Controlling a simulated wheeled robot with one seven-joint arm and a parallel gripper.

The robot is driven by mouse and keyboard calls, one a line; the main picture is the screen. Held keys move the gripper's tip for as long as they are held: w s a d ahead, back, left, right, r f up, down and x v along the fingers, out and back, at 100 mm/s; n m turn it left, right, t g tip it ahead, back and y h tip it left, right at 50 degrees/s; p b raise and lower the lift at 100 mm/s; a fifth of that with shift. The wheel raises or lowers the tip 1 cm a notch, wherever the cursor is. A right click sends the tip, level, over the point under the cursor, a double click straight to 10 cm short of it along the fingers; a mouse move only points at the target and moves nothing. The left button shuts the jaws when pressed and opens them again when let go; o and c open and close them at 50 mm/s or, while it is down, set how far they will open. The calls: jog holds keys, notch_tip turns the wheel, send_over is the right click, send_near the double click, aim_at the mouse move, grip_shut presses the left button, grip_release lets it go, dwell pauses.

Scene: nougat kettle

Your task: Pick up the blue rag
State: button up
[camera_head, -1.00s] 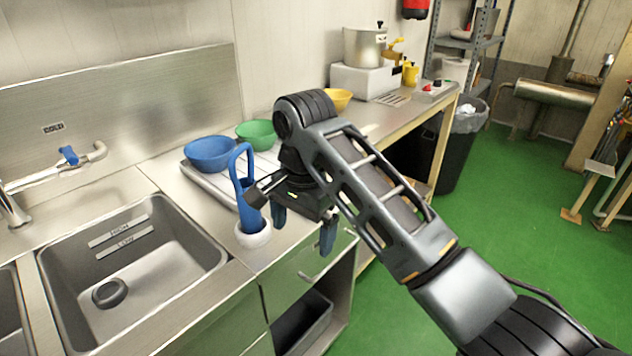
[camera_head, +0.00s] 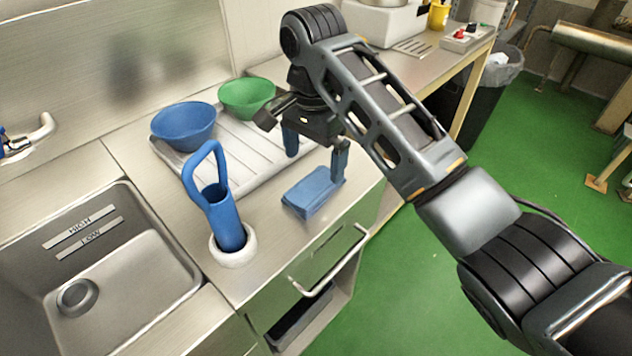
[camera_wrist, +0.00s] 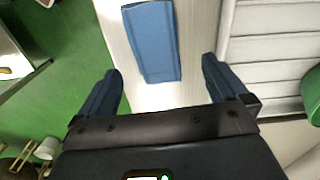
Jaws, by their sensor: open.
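The blue rag (camera_head: 314,191) lies folded on the steel counter, close to its front edge, right of the blue handled tool. In the wrist view the rag (camera_wrist: 153,42) lies ahead of the fingertips, between their lines. My gripper (camera_head: 316,158) is open and empty, with its fingers pointing down above and behind the rag. In the wrist view both blue fingers of my gripper (camera_wrist: 161,72) are spread apart, and neither touches the rag.
A blue tool with a loop handle (camera_head: 225,215) stands in a white ring (camera_head: 233,251) left of the rag. A blue bowl (camera_head: 184,128) and a green bowl (camera_head: 246,98) sit on the ribbed drainboard (camera_head: 262,177). A sink (camera_head: 125,290) lies at left.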

aim_at(316, 183)
jog(key=f, duration=0.3)
jog(key=f+p, duration=0.1)
jog(key=f, duration=0.1)
jog(key=shift+s+d+f, duration=0.15)
jog(key=shift+s+f, duration=0.1)
jog(key=shift+f, duration=0.05)
jog(key=shift+c, duration=0.4)
jog(key=c, duration=1)
